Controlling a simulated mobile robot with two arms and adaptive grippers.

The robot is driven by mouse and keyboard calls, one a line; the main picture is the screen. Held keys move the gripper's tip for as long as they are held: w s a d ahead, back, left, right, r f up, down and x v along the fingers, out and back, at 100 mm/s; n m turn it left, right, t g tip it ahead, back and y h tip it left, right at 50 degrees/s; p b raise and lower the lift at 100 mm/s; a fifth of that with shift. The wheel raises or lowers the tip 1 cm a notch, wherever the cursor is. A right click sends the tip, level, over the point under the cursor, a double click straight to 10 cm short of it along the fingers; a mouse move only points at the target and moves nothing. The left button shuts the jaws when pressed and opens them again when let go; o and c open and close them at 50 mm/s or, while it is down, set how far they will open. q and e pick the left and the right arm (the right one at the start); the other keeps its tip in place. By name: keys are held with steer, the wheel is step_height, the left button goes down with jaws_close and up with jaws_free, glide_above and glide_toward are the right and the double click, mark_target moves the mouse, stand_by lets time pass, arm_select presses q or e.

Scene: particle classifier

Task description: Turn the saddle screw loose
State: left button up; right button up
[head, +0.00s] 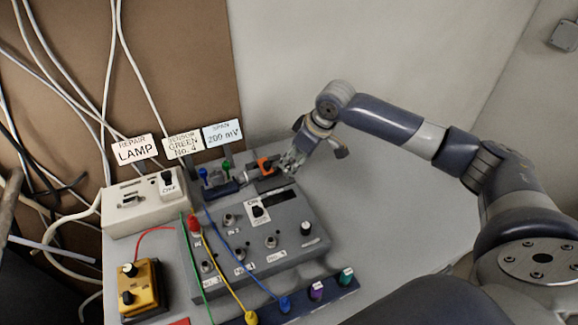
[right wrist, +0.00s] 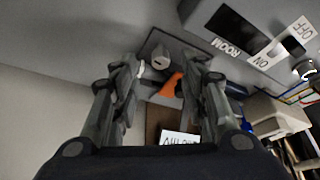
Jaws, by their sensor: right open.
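A small clamp-like part with an orange piece (head: 264,165) sits at the back edge of the grey instrument box (head: 285,225). In the right wrist view the orange piece (right wrist: 172,86) lies on a dark block. A grey round knob (right wrist: 161,60), which looks like the saddle screw, stands beside it. My right gripper (head: 290,163) is just right of the orange piece. In the wrist view its two fingers are apart, with the knob and orange piece seen between them. I cannot tell whether the fingers touch the knob. My left gripper is not in view.
A beige lamp box (head: 140,208) with signs behind it stands at left. A yellow box (head: 143,287) is in front of it. Coloured cables cross the instrument box to a blue terminal strip (head: 322,298). The table right of the box (head: 375,200) is clear.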

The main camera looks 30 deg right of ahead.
mark_target(288, 169)
steer(key=x, duration=0.4)
steer(key=shift+w+a+f, duration=0.1)
steer(key=shift+w+f, duration=0.05)
steer(key=shift+f, duration=0.15)
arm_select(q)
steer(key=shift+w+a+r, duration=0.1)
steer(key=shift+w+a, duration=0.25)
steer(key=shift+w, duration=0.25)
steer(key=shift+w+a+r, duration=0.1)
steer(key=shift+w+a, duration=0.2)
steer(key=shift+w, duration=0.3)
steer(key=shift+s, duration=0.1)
arm_select(e)
steer(key=shift+c, duration=0.2)
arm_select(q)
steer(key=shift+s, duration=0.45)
arm_select(e)
jaws_close()
